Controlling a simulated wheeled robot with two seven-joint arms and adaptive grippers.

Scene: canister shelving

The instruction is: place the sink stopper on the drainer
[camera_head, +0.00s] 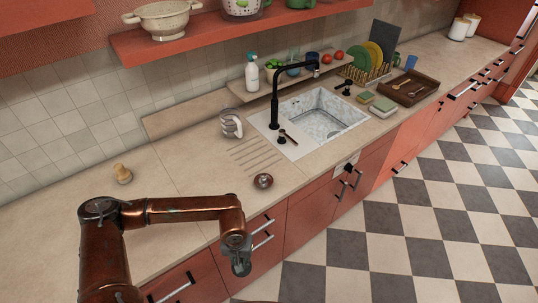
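A small round dark-metal piece that looks like the sink stopper (263,181) lies on the countertop near its front edge, in front of the grooved drainer (255,157). The drainer is a set of parallel grooves in the counter to the left of the sink (322,115). The stopper is apart from the grooves. My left arm comes in from the lower left, and my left gripper (241,266) hangs in front of the counter edge, below the stopper and apart from it. Its fingers are small and their opening is unclear. My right gripper is out of view.
A striped jar-like item (231,124) stands behind the drainer. A black faucet (275,100) rises at the sink. A wooden knob-like object (122,173) sits on the left counter. Sponges (383,105), a brown tray (409,90) and a dish rack (366,72) are right of the sink.

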